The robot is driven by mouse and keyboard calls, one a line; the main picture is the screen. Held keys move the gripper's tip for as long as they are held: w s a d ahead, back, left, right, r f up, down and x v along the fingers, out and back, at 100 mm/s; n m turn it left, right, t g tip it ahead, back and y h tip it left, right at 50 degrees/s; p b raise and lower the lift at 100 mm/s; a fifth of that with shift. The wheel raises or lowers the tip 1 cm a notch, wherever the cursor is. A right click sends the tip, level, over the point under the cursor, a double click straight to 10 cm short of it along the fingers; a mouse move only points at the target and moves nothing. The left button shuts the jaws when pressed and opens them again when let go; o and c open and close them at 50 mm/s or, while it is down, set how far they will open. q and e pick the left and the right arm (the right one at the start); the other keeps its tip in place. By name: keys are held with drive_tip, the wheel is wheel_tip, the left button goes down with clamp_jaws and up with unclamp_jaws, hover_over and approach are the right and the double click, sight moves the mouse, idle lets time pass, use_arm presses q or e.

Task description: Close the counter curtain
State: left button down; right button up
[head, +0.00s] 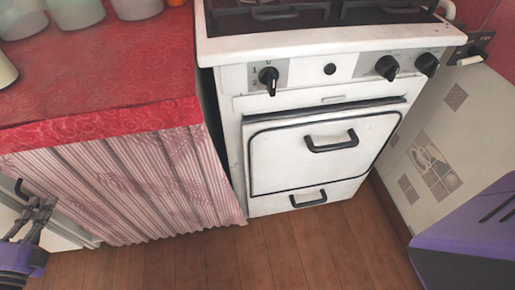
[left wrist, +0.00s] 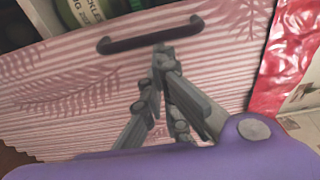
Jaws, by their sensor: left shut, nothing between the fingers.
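The pink pleated counter curtain (head: 130,190) with a leaf pattern hangs below the red counter top. It also fills much of the left wrist view (left wrist: 70,90). A dark bar handle (head: 22,190) shows at the left edge of the head view. In the left wrist view a dark handle (left wrist: 150,31) lies across the curtain's upper edge. My left gripper (head: 43,207) is shut and empty. Its fingertips (left wrist: 162,50) appear close to the handle; I cannot tell whether they touch. My right gripper is not in view.
A green labelled jar (left wrist: 88,12) shows beyond the handle. The red oilcloth counter (head: 110,75) holds several containers at the back. A white stove (head: 320,150) stands right of the curtain. The wooden floor (head: 290,250) in front is clear.

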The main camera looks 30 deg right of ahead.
use_arm(q)
drive_tip(key=w+a+b, duration=0.3)
drive_tip(key=a, duration=0.7)
drive_tip(key=shift+w+a, duration=0.1)
drive_tip(key=shift+w, duration=0.05)
drive_tip(key=shift+r, duration=0.1)
